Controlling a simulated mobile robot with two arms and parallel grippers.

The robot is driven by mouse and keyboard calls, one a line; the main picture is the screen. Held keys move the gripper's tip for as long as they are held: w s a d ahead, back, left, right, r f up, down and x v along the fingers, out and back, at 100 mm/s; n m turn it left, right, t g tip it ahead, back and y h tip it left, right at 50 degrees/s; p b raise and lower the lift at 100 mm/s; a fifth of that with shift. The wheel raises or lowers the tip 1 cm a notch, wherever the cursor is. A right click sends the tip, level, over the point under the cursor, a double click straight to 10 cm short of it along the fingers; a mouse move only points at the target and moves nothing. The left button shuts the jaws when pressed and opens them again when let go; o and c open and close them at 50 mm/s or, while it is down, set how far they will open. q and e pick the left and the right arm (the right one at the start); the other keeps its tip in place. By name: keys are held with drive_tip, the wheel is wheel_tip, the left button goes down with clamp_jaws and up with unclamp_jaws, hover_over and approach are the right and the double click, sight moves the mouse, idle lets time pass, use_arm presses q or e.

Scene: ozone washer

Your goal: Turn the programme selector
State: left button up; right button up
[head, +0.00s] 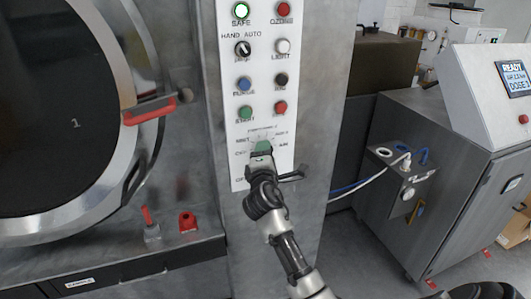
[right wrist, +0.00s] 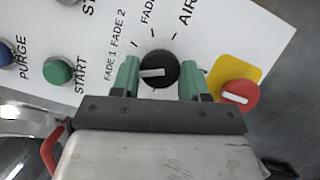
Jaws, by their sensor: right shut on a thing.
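The programme selector is a round black knob (right wrist: 158,70) with a white pointer line, on the white control panel (head: 235,120). In the right wrist view its pointer lies to the left, and the labels FADE 1, FADE 2 and AIR show around it. My right gripper (head: 262,149) reaches up to the lower panel and hides the knob in the head view. Its two green fingers (right wrist: 160,77) are shut on the knob, one on each side. My left gripper is not in view.
A steel cabinet (head: 440,165) with a screen stands right, with hoses between.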

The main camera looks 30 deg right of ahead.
drive_tip(key=shift+m+g, duration=0.3)
drive_tip(key=shift+m, duration=0.2)
drive_tip(key=o, duration=0.9)
drive_tip(key=shift+b+v, duration=1.3)
drive_tip(key=shift+v, duration=4.1)
